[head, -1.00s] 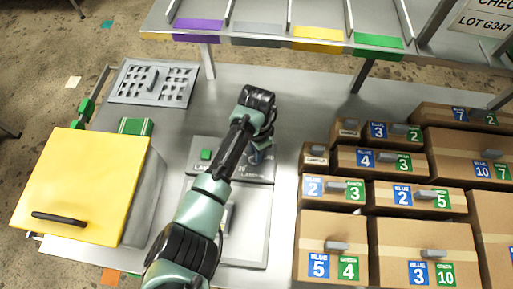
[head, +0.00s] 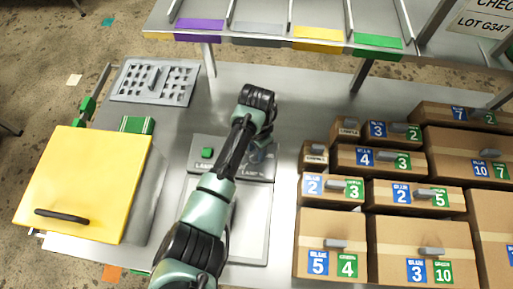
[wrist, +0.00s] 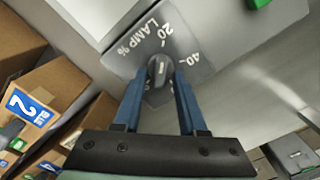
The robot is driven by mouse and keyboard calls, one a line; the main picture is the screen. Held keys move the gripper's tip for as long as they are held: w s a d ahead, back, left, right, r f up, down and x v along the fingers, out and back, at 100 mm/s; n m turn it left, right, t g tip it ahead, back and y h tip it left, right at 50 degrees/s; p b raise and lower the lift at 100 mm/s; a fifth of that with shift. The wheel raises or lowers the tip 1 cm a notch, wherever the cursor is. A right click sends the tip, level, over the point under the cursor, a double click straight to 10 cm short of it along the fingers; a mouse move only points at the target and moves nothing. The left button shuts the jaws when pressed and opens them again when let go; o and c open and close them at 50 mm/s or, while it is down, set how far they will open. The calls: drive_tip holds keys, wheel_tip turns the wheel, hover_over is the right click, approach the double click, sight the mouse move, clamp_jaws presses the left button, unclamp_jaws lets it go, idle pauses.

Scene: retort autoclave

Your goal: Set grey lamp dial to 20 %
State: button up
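The grey lamp dial (wrist: 158,68) shows in the wrist view on a grey panel printed "LAMP %", with marks 20 and 40 beside it. Its pale ridge points up, roughly toward the 20 mark; I cannot tell whether it is exact. My gripper (wrist: 159,76) is open, its two blue fingers apart on either side of the dial, with gaps seeming to show. In the head view the lamp panel (head: 198,168) is partly covered by my arm, and the dial is hidden or too unclear to make out.
A green button (head: 207,152) sits on the panel left of my arm. A yellow box (head: 85,180) with a black handle and a perforated grey tray (head: 125,92) are at the left. Stacked cardboard boxes (head: 330,230) crowd the right. A shelf (head: 265,42) with coloured labels spans the back.

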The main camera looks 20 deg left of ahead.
sight(256, 153)
drive_tip(key=shift+r, duration=0.1)
wheel_tip(256, 153, up, 13)
drive_tip(key=shift+f+b, duration=0.1)
drive_tip(key=shift+b, duration=0.7)
idle(0.4)
